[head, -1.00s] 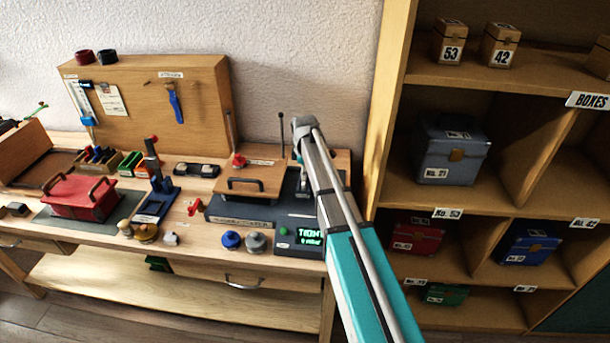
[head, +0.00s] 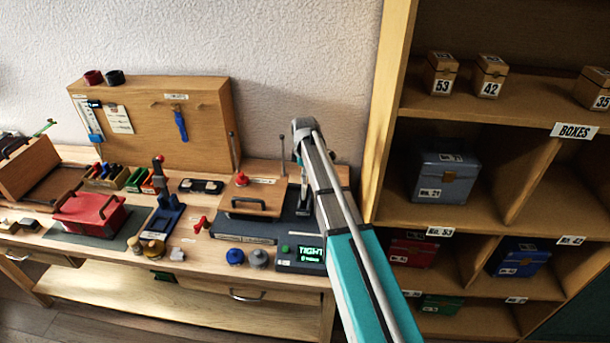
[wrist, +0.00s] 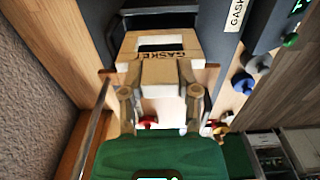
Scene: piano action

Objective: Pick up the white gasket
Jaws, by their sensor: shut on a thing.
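In the wrist view my gripper (wrist: 160,97) is shut on the white gasket (wrist: 145,72), a cream-white piece with a rectangular opening and the word GASKET on it. The fingers grip it at its near end, one on each side. A dark surface shows through and beyond the opening. I cannot tell whether the gasket touches anything behind it. In the head view my arm covers most of the gripper, and I cannot make out the gasket there.
A wooden lidded block with a black handle (head: 250,206) stands left of my arm. A display unit (head: 300,259) reads "TIGHT". Blue (head: 235,257) and grey (head: 258,259) knobs sit beside it. A shelf upright (head: 388,110) rises close to the right.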

